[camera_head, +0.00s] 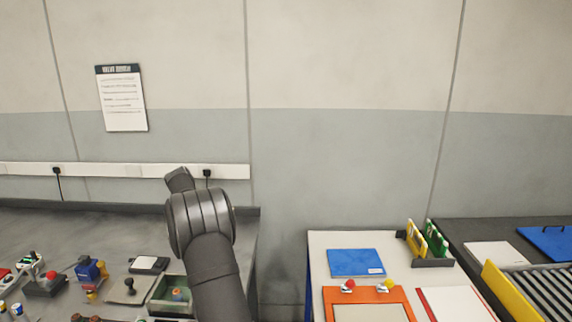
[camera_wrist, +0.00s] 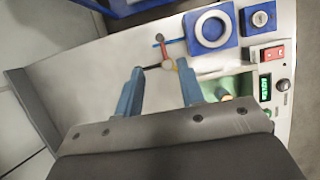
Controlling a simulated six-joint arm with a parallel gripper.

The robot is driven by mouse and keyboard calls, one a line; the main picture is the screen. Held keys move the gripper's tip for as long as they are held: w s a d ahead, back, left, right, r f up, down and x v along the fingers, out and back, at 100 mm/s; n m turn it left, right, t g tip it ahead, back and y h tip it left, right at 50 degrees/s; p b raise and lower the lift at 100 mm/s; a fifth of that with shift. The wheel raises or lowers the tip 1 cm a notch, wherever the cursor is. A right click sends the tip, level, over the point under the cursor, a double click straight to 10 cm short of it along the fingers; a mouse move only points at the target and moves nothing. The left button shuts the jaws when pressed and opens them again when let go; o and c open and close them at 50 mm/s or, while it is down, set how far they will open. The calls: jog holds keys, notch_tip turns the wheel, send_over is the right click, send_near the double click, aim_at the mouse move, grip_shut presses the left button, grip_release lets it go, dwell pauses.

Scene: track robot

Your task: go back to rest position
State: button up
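My gripper shows in the wrist view (camera_wrist: 162,80) with its two blue fingers apart. I see nothing held between them. A small item with red, yellow, blue and black parts (camera_wrist: 167,62) shows just beyond the fingertips, apparently on the bench below. In the head view my dark arm rises over the right part of the left bench; the gripper's fingers cannot be made out there.
The left bench (camera_head: 110,232) carries several small devices and a green-lined tray (camera_head: 165,305). A white table (camera_head: 325,242) with a blue folder (camera_head: 355,262) and an orange board stands right, beyond a gap. In the wrist view, a blue block with a white ring (camera_wrist: 197,43) lies near the fingers.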

jog(key=x, duration=1.3)
jog(key=shift+d+f, duration=0.15)
jog(key=shift+f, duration=0.05)
jog(key=shift+r, duration=0.1)
jog(key=v, duration=1.7)
jog(key=x, duration=1.7)
jog(key=shift+s+d+f, duration=0.1)
jog(key=shift+f, duration=0.15)
jog(key=shift+w+r+n, duration=0.15)
jog(key=shift+w+n, duration=0.15)
jog(key=shift+n, duration=0.2)
jog(key=shift+w+n+t, duration=0.5)
jog(key=shift+n+t, duration=0.1)
jog(key=shift+n, duration=0.5)
jog(key=shift+o, duration=0.2)
